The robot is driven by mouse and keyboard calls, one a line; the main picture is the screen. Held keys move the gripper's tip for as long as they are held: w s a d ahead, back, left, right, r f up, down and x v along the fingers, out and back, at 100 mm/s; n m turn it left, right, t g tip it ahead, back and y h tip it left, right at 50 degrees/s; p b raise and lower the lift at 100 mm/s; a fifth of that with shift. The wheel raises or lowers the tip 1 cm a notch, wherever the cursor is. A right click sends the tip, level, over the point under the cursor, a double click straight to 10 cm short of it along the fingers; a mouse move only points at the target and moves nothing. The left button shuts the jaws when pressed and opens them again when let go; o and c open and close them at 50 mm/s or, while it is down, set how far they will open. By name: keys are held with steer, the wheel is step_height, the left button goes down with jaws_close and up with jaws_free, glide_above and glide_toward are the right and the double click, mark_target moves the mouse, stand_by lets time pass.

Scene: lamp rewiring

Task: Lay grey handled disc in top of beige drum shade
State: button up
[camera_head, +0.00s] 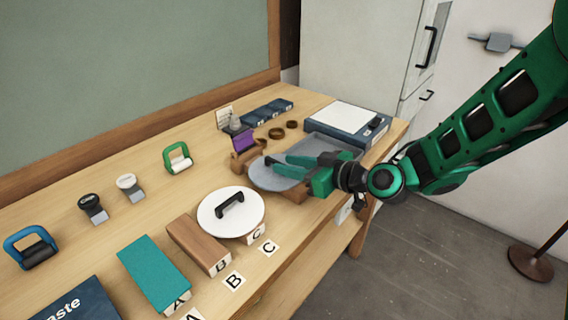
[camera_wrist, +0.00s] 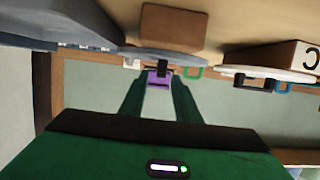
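The grey handled disc (camera_head: 262,180) lies flat on a brown wooden block (camera_wrist: 175,28) near the table's front edge. In the wrist view, which looks upside down, the disc (camera_wrist: 150,55) shows edge-on with its dark handle (camera_wrist: 164,70) standing from it. My gripper (camera_head: 268,160) reaches over the disc from the right, fingers apart. In the wrist view the handle shows between or just beyond the fingertips (camera_wrist: 160,76); I cannot tell whether they touch it. The beige drum shade is not in view.
A white disc with a black handle (camera_head: 231,213) lies left of the grey one. A purple item (camera_head: 243,140) and brown rings (camera_head: 277,133) lie behind. A grey tray (camera_head: 330,147) and blue case (camera_head: 345,122) are close right. A brown stand base (camera_head: 530,262) is on the floor.

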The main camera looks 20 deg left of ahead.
steer(key=v, duration=0.8)
steer(key=shift+w+d+f, duration=0.15)
steer(key=shift+d+f, duration=0.1)
steer(key=shift+d, duration=0.1)
steer(key=shift+d, duration=0.1)
